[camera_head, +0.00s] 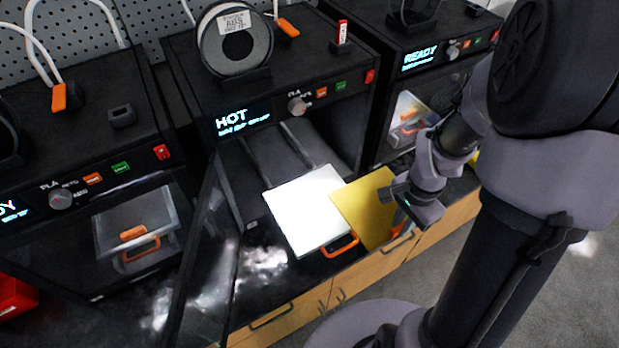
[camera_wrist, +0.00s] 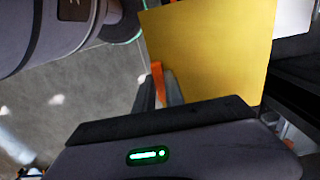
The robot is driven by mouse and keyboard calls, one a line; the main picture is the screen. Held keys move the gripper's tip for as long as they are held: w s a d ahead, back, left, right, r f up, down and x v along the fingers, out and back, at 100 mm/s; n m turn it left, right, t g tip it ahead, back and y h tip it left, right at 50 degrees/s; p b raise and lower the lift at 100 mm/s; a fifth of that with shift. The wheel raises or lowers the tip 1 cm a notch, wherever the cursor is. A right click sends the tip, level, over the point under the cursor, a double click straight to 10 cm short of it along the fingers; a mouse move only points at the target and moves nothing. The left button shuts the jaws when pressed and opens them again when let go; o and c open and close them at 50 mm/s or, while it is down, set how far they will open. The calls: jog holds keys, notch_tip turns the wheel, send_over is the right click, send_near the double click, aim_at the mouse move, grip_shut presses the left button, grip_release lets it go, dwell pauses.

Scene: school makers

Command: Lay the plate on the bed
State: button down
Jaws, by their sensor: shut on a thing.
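The plate (camera_head: 364,208) is a flat yellow-gold sheet with an orange tab at its near edge. My gripper (camera_head: 402,200) is shut on the plate at that tab. In the wrist view, the fingers (camera_wrist: 168,88) close around the orange tab, and the plate (camera_wrist: 208,48) extends away from them. The bed (camera_head: 306,208) is a bright white flat surface with an orange handle at its front. It sits in the open middle printer marked HOT, sticking out of the front. The plate is just right of the bed, its left edge overlapping or bordering it in view; the height gap is unclear.
The middle printer's dark glass door (camera_head: 203,262) stands open at left. A closed printer marked READY (camera_head: 424,60) stands at right, another (camera_head: 75,150) at left. A spool (camera_head: 235,40) sits on top of the middle printer. Wooden drawers (camera_head: 290,318) are below.

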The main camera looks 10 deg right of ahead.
jog(key=b, duration=0.3)
send_over(332, 229)
jog(key=shift+s+a+f, duration=0.1)
jog(key=shift+f, duration=0.6)
notch_tip(332, 229, down, 4)
jog(key=shift+r+b, duration=0.2)
jog(key=shift+b, duration=0.5)
jog(key=shift+r, duration=0.1)
jog(key=shift+f, duration=0.2)
jog(key=c, duration=1.4)
grip_release()
jog(key=shift+r, duration=0.1)
